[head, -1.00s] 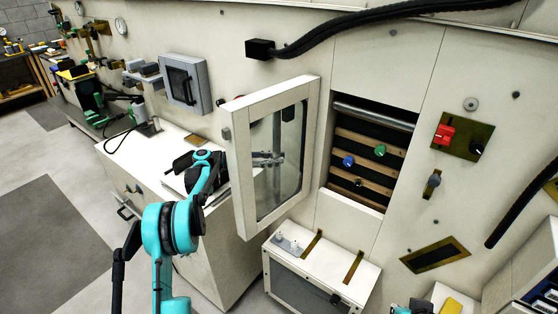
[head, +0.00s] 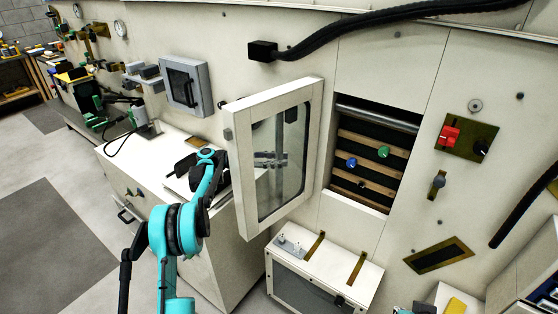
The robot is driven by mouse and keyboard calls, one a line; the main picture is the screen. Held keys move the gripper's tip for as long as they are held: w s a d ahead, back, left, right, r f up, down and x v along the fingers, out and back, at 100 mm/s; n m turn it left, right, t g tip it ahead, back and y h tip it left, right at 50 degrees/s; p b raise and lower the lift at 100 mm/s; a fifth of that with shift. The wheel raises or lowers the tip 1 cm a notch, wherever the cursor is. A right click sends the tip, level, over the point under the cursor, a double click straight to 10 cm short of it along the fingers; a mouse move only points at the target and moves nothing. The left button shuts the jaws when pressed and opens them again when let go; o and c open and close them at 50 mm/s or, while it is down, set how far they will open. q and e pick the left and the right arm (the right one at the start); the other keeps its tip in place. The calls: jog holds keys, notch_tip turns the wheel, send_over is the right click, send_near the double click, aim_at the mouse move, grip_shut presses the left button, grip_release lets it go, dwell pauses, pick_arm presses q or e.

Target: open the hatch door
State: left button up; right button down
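The hatch door (head: 240,180), a white frame with a glass pane, stands swung wide open to the left of the hatch opening (head: 368,158). The opening shows a dark inside with wooden slats and blue and green knobs. My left arm reaches behind the door from the left. My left gripper (head: 270,160) shows through the pane, on the door's far side; whether its fingers are apart or touch the door is unclear. Only a small teal and dark part of my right arm shows at the bottom edge; its gripper cannot be made out.
A white counter (head: 215,262) stands below and left of the door. A low box (head: 325,262) sits under the opening. A grey wall cabinet (head: 186,82) is left of the door. A panel with a red switch (head: 449,136) is to the right.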

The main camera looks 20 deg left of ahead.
pick_arm(q)
jog(key=v, duration=1.2)
